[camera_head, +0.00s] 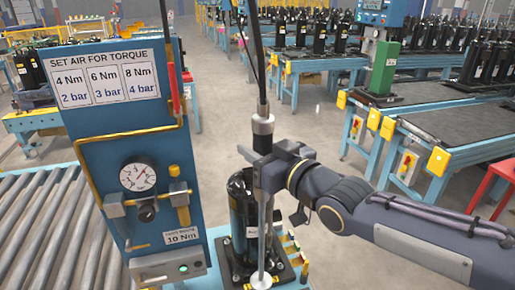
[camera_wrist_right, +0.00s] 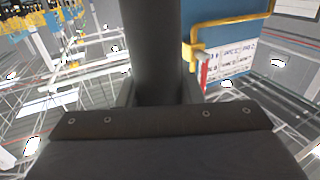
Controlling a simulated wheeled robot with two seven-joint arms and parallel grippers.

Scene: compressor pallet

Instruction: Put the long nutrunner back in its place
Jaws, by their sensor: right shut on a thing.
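The long nutrunner hangs upright in the head view, with a light grey collar (camera_head: 262,130) at the top, a hose running up from it and a thin shaft ending in a round foot low down. My right gripper (camera_head: 264,172) is shut around its body below the collar. In the right wrist view the dark nutrunner body (camera_wrist_right: 152,50) stands between the fingers. A black compressor (camera_head: 238,215) stands just left of the shaft, on a dark base; the shaft partly covers it. Whether the foot touches anything cannot be told. My left gripper is not in view.
A blue panel (camera_head: 128,125) with a torque chart (camera_head: 103,82), a pressure gauge (camera_head: 138,174) and yellow pipes stands close on the left. Benches with compressors (camera_head: 440,135) fill the right and back. Bare floor (camera_head: 225,90) lies behind the nutrunner.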

